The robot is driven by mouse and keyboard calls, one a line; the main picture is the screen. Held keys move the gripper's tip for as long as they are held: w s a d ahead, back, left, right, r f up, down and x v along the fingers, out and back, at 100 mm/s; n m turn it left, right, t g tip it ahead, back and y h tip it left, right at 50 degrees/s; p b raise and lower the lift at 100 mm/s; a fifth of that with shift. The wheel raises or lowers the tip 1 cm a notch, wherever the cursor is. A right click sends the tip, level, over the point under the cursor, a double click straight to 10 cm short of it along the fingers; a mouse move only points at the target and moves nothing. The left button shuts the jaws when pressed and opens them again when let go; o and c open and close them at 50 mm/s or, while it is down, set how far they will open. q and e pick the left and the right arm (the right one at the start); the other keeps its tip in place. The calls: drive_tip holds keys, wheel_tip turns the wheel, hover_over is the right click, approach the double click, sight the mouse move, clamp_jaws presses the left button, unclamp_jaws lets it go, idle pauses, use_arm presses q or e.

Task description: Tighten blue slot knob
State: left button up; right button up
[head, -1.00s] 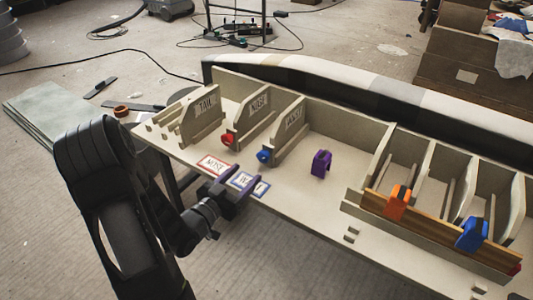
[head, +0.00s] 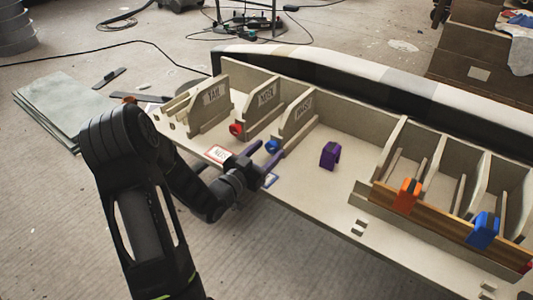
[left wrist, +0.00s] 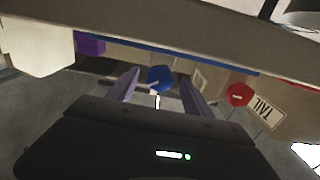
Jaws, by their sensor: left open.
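The blue slot knob (head: 272,146) sits at the front of a slotted upright divider on the mould bench. In the left wrist view the blue knob (left wrist: 160,79) shows with a pale slot line, between and beyond the two purple fingertips. My left gripper (head: 266,157) is open, with its fingers pointing at the knob from the front. In the left wrist view the gripper (left wrist: 160,88) frames the knob with a gap on each side; I cannot tell whether the fingers reach around it. My right gripper is not in view.
A red knob (head: 236,129) sits on the divider to the left; it also shows in the left wrist view (left wrist: 238,94). A purple clamp (head: 330,155) stands to the right. Orange (head: 406,195) and blue (head: 484,230) clamps grip a wooden strip farther right. A red-edged card (head: 219,153) lies near the gripper.

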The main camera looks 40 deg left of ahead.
use_arm(q)
drive_tip(key=shift+w, duration=0.1)
drive_tip(key=shift+c, duration=0.6)
clamp_jaws()
